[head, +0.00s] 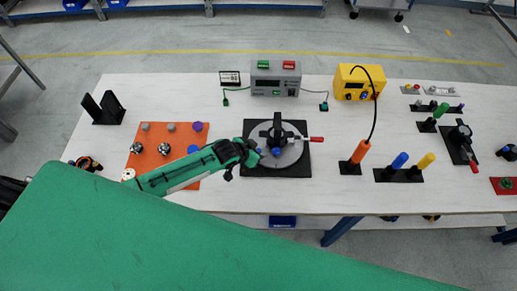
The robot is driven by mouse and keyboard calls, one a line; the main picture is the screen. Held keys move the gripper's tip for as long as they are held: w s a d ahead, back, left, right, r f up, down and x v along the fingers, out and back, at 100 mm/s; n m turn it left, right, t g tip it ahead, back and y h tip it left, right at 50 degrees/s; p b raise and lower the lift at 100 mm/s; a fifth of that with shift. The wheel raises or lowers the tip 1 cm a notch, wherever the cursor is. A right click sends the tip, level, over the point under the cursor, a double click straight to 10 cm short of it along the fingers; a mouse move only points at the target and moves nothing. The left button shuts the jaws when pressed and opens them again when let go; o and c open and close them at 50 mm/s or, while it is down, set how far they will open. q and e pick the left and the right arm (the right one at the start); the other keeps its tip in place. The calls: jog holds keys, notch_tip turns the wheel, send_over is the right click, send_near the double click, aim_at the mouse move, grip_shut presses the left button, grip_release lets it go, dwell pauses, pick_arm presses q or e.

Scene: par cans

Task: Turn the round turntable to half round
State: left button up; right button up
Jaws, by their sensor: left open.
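The round turntable (291,158) is a grey disc on a black square base plate, near the middle of the table. A black fixture (277,131) stands on the disc, and a red-tipped handle (316,139) sticks out to the right. Blue spots show on the disc's near left part. My left gripper (259,155) comes in from the left and is open at the disc's left edge. I cannot tell whether its fingers touch the disc or anything on it. The gripper hides part of the left rim. My right gripper is not in view.
An orange board (150,155) with knobs lies left, partly under my left arm. A grey power unit (276,78) and a yellow case (358,83) stand behind. An orange-handled tool (360,151) stands right, near blue and yellow handles (399,161). Bare tabletop lies in front of the turntable.

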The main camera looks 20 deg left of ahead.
pick_arm(q)
jog(key=shift+w+d+f, duration=0.1)
jog(key=shift+w+f, duration=0.1)
jog(key=shift+w, duration=0.05)
grip_shut()
